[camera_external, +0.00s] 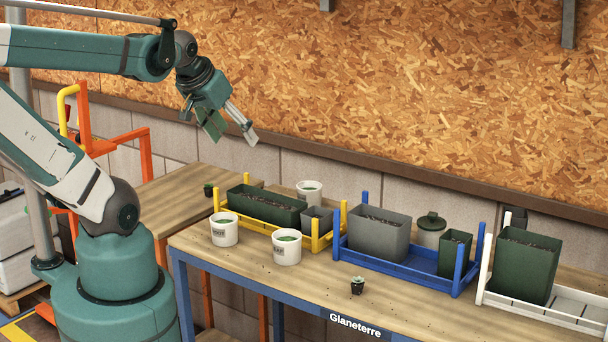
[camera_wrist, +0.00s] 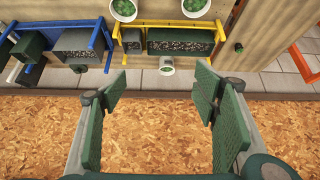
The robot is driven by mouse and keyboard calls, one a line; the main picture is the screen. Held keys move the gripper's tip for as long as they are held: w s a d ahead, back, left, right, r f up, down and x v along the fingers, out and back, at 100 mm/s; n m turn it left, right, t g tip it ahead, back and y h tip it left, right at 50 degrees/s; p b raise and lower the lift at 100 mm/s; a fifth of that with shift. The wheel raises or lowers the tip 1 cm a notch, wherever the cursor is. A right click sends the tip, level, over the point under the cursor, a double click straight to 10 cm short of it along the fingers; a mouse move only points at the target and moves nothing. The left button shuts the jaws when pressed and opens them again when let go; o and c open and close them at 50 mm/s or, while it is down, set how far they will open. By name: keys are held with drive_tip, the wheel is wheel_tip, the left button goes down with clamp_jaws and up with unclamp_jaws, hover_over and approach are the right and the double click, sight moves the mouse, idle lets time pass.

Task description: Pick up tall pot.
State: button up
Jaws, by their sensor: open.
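A tall dark green pot (camera_external: 524,264) with soil at its top stands in the white rack at the right end of the bench. A smaller, narrow green pot (camera_external: 454,254) stands in the blue rack to its left; I cannot tell for certain which one is the tall pot. The narrow green pot also shows at the upper left in the wrist view (camera_wrist: 31,46). My gripper (camera_external: 232,130) is open and empty, high above the left end of the bench and far from both pots. Its two green finger pads are spread apart in the wrist view (camera_wrist: 160,100).
The blue rack (camera_external: 400,270) also holds a grey pot (camera_external: 376,234). The yellow rack (camera_external: 268,231) holds a long green planter (camera_external: 264,206) and a small grey pot (camera_external: 317,219). White buckets (camera_external: 287,249), a lidded jar (camera_external: 431,234) and a small plant (camera_external: 357,286) stand nearby. A chipboard wall (camera_external: 400,90) rises behind.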

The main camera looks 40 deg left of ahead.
idle(0.3)
drive_tip(key=w+d+r+m+g+h, duration=0.15)
drive_tip(key=w+d+r+m, duration=0.4)
drive_tip(key=w+d, duration=0.7)
drive_tip(key=w+d+r+m+g+p, duration=0.1)
drive_tip(key=w+d+m+g+p, duration=0.15)
drive_tip(key=w+d, duration=1.1)
drive_tip(key=w+d+f+m+g, duration=0.1)
drive_tip(key=w+d+f+m, duration=0.1)
drive_tip(key=d+f, duration=0.4)
drive_tip(key=w+d+f+m+g+y, duration=0.1)
drive_tip(key=w+d+f, duration=0.3)
drive_tip(key=d, duration=1.3)
drive_tip(key=w+d+f+m+g, duration=0.1)
drive_tip(key=w+d+f+m, duration=0.1)
drive_tip(key=d+f, duration=0.6)
drive_tip(key=shift+w+d+f+m+y, duration=0.15)
drive_tip(key=shift+w+d, duration=0.1)
drive_tip(key=shift+d, duration=0.45)
drive_tip(key=shift+w+d+f+m, duration=0.1)
drive_tip(key=shift+w+d, duration=0.15)
drive_tip(key=shift+d, duration=0.5)
drive_tip(key=shift+w+d+f+m+y, duration=0.15)
drive_tip(key=shift+w+d, duration=0.1)
drive_tip(key=shift+d, duration=0.45)
drive_tip(key=shift+d+f, duration=0.2)
drive_tip(key=shift+d, duration=0.15)
